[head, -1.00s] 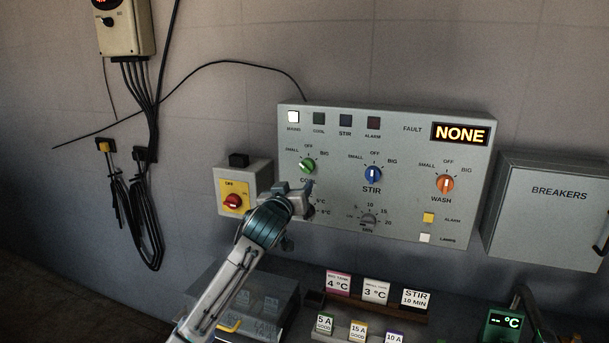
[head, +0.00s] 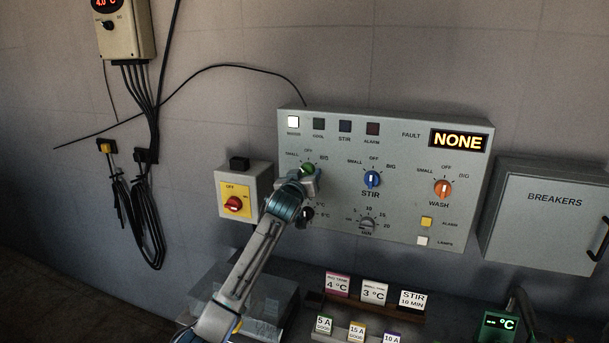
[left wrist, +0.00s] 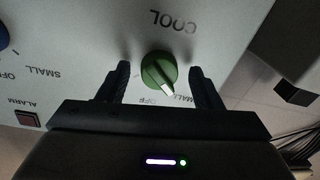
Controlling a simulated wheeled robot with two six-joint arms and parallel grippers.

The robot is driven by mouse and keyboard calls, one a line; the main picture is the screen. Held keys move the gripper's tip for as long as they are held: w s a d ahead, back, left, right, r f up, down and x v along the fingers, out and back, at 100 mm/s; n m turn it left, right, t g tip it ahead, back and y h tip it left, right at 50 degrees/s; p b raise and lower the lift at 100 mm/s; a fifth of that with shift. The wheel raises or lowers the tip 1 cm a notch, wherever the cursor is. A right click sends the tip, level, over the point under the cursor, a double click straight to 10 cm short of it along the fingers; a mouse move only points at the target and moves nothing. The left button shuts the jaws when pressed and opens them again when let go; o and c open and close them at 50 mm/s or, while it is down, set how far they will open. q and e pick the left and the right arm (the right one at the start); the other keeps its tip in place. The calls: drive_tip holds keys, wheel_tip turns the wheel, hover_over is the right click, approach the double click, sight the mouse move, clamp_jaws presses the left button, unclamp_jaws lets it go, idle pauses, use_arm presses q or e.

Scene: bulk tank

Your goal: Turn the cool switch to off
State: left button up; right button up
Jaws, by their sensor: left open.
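The green cool switch (head: 308,168) is a round knob on the grey control panel (head: 400,240). In the head view its lower part is hidden by my left gripper (head: 306,180). In the left wrist view the knob (left wrist: 157,69) shows upside down below the word COOL. Its pale pointer bar aims at the SMALL label, beside the OFF label. My left gripper (left wrist: 163,82) is open, with one finger on each side of the knob and a gap visible on both sides. My right gripper is not in view.
The blue stir knob (head: 372,179) and orange wash knob (head: 442,189) are to the right. A black dial (head: 307,213) is below the cool switch. Label cards stand lower down.

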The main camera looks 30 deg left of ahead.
use_arm(q)
drive_tip(key=shift+c, duration=0.2)
drive_tip(key=c, duration=0.9)
drive_tip(key=shift+c, duration=0.2)
drive_tip(key=shift+m, duration=0.3)
drive_tip(key=m+p, duration=0.2)
drive_tip(key=m, duration=0.2)
drive_tip(key=shift+r+m, duration=0.1)
drive_tip(key=shift+m, duration=0.2)
drive_tip(key=shift+a+m+t+p, duration=0.15)
drive_tip(key=shift+m+t+p, duration=0.15)
drive_tip(key=shift+m+p, duration=1.65)
drive_tip(key=shift+m+b, duration=0.45)
drive_tip(key=shift+m, duration=0.1)
drive_tip(key=o, duration=1)
